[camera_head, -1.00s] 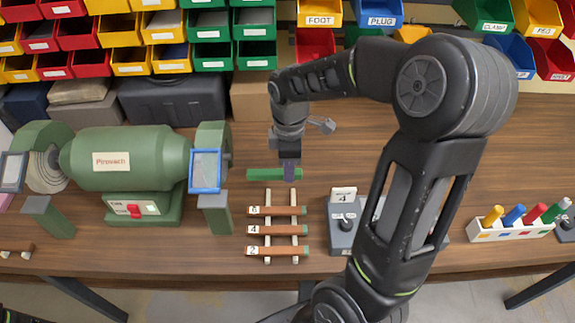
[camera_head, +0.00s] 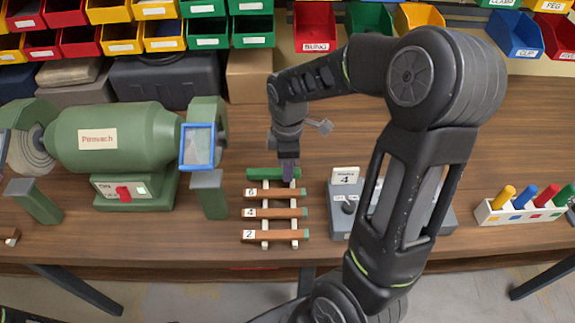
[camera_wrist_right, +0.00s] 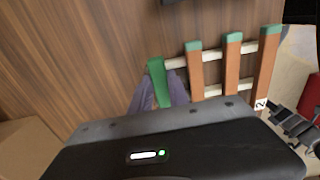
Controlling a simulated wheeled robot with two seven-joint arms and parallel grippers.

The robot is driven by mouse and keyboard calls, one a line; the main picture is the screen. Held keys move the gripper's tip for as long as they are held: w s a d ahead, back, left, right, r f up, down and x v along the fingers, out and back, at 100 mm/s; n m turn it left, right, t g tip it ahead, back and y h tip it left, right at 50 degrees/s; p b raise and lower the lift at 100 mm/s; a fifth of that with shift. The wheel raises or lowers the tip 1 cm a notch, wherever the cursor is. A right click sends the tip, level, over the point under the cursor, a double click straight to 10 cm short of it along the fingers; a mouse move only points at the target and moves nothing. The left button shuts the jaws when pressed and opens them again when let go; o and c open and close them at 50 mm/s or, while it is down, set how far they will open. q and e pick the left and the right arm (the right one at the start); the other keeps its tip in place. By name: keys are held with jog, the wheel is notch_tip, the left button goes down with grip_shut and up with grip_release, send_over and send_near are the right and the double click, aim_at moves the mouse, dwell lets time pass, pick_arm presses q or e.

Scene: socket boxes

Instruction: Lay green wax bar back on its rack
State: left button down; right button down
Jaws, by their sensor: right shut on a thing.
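The green wax bar (camera_head: 262,173) is level at the far end of the rack, parallel to the brown bars. My right gripper (camera_head: 289,178) comes down from above and is shut on the bar, right of its middle. The rack has two pale rails (camera_head: 265,243) carrying several brown bars with green tips (camera_head: 275,213). In the right wrist view the green bar (camera_wrist_right: 157,78) is between the purple fingers (camera_wrist_right: 158,96), by the rail ends (camera_wrist_right: 177,60). I cannot tell whether it touches the rails. My left gripper is not in view.
A green grinding machine (camera_head: 115,140) stands left of the rack. A grey switch box (camera_head: 340,218) with a "4" card stands close right. A white holder (camera_head: 520,208) with coloured pegs is further right. Bins and a dark case (camera_head: 165,90) line the back.

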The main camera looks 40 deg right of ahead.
jog(key=shift+f, duration=0.1)
jog(key=c, duration=1.2)
grip_release()
jog(key=shift+o, duration=0.2)
notch_tip(320, 180, up, 8)
jog(key=shift+f, duration=0.1)
